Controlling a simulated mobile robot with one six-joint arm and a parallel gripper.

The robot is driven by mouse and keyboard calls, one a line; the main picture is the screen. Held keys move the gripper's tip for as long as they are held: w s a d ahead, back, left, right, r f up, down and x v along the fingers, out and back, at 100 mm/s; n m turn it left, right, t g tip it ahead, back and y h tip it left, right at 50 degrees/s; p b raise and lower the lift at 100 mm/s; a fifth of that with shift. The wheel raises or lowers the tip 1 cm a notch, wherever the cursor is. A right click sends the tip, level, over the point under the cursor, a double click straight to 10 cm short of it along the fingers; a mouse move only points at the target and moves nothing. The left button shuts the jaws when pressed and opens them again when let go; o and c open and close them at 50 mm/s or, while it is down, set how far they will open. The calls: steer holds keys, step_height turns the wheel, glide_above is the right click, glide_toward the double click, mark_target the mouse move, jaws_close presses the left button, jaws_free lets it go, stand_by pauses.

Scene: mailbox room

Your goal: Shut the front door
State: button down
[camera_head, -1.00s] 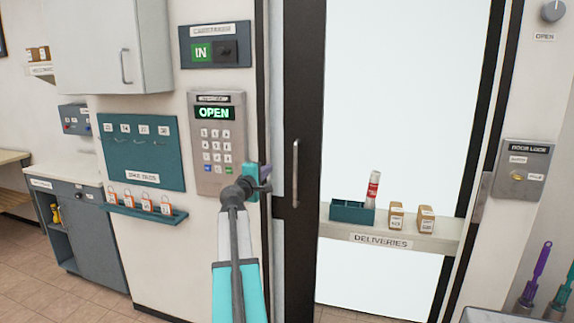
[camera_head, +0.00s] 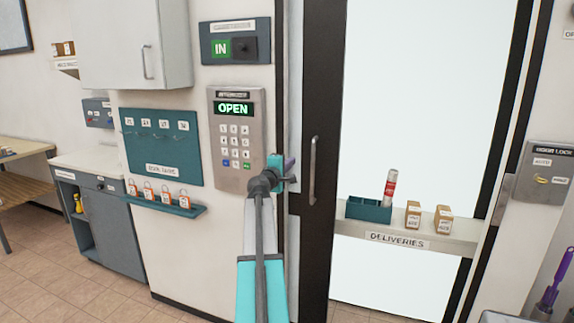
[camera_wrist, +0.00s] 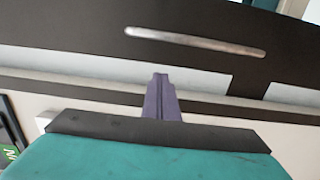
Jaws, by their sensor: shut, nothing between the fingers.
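The front door (camera_head: 322,80) shows as a dark upright frame with a vertical silver handle (camera_head: 312,170). A bright opening lies to its right, and a pale strip shows between the frame and the wall edge on its left. My gripper (camera_head: 289,170) is just left of the handle, beside the keypad. In the wrist view, the purple fingers (camera_wrist: 161,97) are together and empty, pointing at the door. The handle (camera_wrist: 195,42) lies beyond the fingertips there, with a visible gap. Contact with the door frame cannot be told.
The keypad (camera_head: 237,140) reads OPEN. A deliveries shelf (camera_head: 450,247) with a teal box (camera_head: 368,210) and small parcels crosses the opening. A door lock panel (camera_head: 546,172) is on the right wall. A padlock rack (camera_head: 165,203) and cabinet (camera_head: 105,225) stand left.

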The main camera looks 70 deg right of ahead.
steer(key=s+d+p, duration=0.2)
steer(key=s+d, duration=0.2)
steer(key=d, duration=0.1)
steer(key=shift+d, duration=0.4)
stand_by(0.5)
